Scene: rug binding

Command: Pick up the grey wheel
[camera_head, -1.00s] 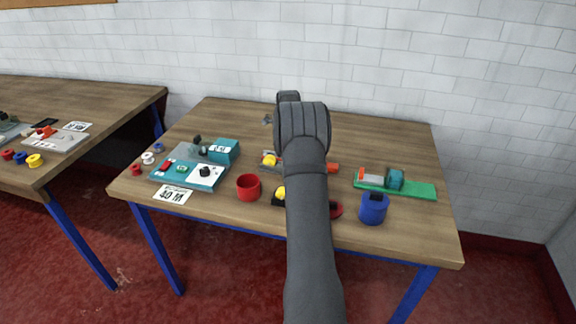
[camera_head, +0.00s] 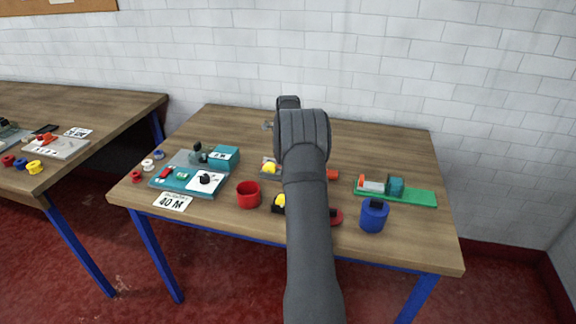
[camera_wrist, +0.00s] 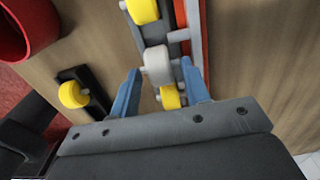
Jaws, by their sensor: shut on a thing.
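The grey wheel (camera_wrist: 157,65), a light grey roller with short axle stubs at both sides, is in the middle of the wrist view. My gripper (camera_wrist: 161,67) has its blue fingers at the two axle ends, shut on it. A yellow wheel (camera_wrist: 143,10) lies beyond it and another yellow wheel (camera_wrist: 170,97) lies between the fingers, closer to the palm. A grey holder (camera_wrist: 155,32) runs under the wheels; whether the grey wheel touches it I cannot tell. In the head view my arm hides the gripper and the grey wheel.
An orange-red bar (camera_wrist: 192,45) runs close beside the right finger. A black holder with a yellow wheel (camera_wrist: 73,95) and a red cup (camera_head: 248,194) are to the left. A blue cup (camera_head: 374,215) and a green board (camera_head: 418,196) are at right, a teal board (camera_head: 180,187) at left.

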